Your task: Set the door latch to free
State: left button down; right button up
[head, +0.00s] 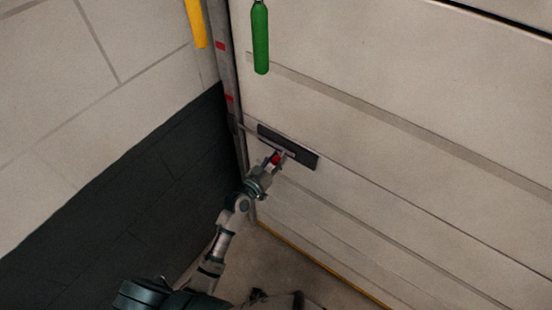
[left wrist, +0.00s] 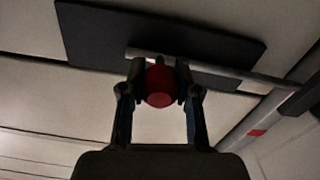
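The door latch is a grey bar with a red knob, set over a dark plate (head: 301,156) on the pale panelled door. In the head view the red knob (head: 276,158) sits between the fingers of my left gripper (head: 273,162). In the left wrist view the red knob (left wrist: 159,86) is between the two fingertips of the left gripper (left wrist: 160,82), which press close on both sides of it. The bar (left wrist: 205,68) runs across the dark plate (left wrist: 100,40) towards the door's edge at the right. My right gripper is not in view.
A green handle (head: 260,38) hangs on the door above the latch, and a yellow one (head: 195,22) is at the left. A grey frame post with red marks (head: 220,46) stands between the door and the tiled wall (head: 60,60). The floor (head: 290,265) lies below.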

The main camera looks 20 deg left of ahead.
aim_at(302, 158)
pick_arm(q)
jog(key=d+p, duration=0.1)
jog(key=s+d+p, duration=0.1)
jog(key=d, duration=0.1)
jog(key=d+p, duration=0.1)
jog(key=d, duration=0.1)
jog(key=shift+s+r, duration=0.2)
jog(key=shift+s, duration=0.2)
jog(key=shift+s+d+f, duration=0.1)
jog(key=shift+d, duration=0.3)
jog(key=c, duration=0.8)
grip_release()
jog(key=shift+d, duration=0.1)
jog(key=shift+d+f, duration=0.1)
jog(key=shift+d, duration=0.05)
